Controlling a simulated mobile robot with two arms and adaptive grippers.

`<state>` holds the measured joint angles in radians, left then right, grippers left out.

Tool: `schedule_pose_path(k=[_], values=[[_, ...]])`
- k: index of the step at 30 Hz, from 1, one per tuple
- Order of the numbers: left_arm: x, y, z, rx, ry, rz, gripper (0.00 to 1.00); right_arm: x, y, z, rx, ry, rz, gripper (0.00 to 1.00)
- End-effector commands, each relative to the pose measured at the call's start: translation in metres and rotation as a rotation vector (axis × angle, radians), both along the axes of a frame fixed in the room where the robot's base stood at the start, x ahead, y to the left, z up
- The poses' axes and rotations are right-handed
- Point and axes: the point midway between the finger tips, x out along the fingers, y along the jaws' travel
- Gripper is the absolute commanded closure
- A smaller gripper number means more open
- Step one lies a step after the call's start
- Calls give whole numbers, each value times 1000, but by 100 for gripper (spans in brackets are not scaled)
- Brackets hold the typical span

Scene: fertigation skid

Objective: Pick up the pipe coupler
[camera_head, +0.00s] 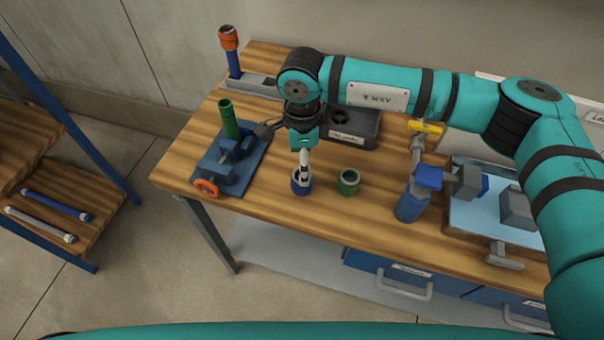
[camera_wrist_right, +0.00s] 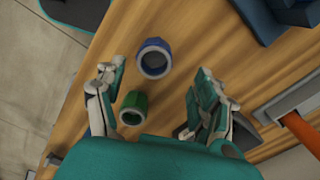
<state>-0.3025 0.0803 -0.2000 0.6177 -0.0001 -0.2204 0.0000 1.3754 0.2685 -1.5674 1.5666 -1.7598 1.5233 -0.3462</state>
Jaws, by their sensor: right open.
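Two short open couplers stand upright on the wooden bench, a blue one (camera_head: 301,187) and a green one (camera_head: 349,183) to its right. The task does not say which colour is meant. In the head view my right gripper (camera_head: 304,167) points down over the blue coupler, its fingers covering part of it; I cannot tell whether they touch it. In the right wrist view the blue coupler (camera_wrist_right: 154,44) and the green coupler (camera_wrist_right: 133,101) lie in the gap between the spread fingers of the right gripper (camera_wrist_right: 158,72), which holds nothing. My left gripper is out of view.
A blue vise (camera_head: 226,170) clamps a green pipe to the left. A grey labelled box (camera_head: 355,128) sits behind the couplers. A blue fitting (camera_head: 411,206) with a yellow handle (camera_head: 426,127) and a tray (camera_head: 462,225) of grey parts stand right. Bench around the green coupler is clear.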

Motion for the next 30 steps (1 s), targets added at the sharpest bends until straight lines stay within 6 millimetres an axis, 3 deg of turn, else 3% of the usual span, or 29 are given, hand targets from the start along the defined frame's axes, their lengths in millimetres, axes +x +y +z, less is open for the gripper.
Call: schedule_pose_path(k=[8,12,17,25,30], values=[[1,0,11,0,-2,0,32,-3,0,-19,-1,3,1,30],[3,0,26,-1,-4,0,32,-10,1,-39,0,5,1,30],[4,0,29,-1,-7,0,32,-9,1,-60,0,3,-1,30],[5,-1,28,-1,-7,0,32,-8,1,-65,1,0,0,30],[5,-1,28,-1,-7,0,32,-8,1,-65,1,0,0,51]])
